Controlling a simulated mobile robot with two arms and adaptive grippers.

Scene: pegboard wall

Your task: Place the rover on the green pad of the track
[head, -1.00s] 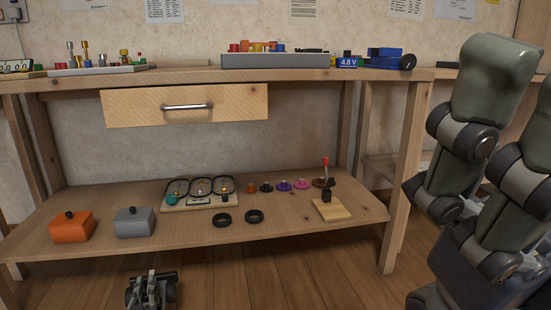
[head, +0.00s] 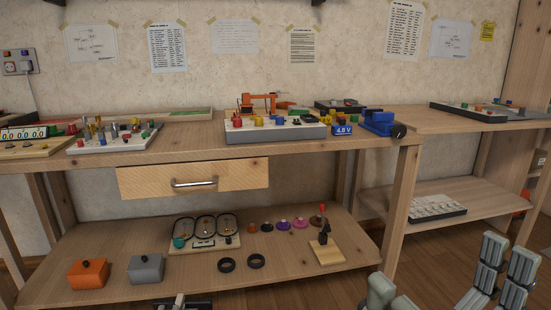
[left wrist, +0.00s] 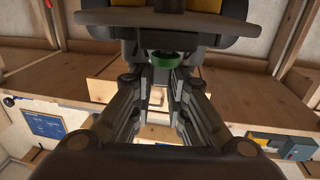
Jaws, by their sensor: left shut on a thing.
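In the left wrist view my left gripper (left wrist: 163,75) is shut on a dark body with black rounded parts at both sides and a little yellow on top, apparently the rover (left wrist: 130,45). A small green part shows between the fingertips. In the head view only the top of my left gripper (head: 181,303) shows at the bottom edge, in front of the lower shelf. My right gripper (head: 506,270) is at the lower right, its two grey fingers apart and empty. A long board with green on it (head: 190,115) lies at the back of the bench; I cannot tell if it is the track.
The bench top (head: 190,142) holds a peg board (head: 115,140), a grey tray (head: 275,131) and a blue vise (head: 382,122). The drawer (head: 192,180) is shown below. The lower shelf (head: 310,282) carries an orange box (head: 88,272), a grey box (head: 146,268) and a loop board (head: 205,243).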

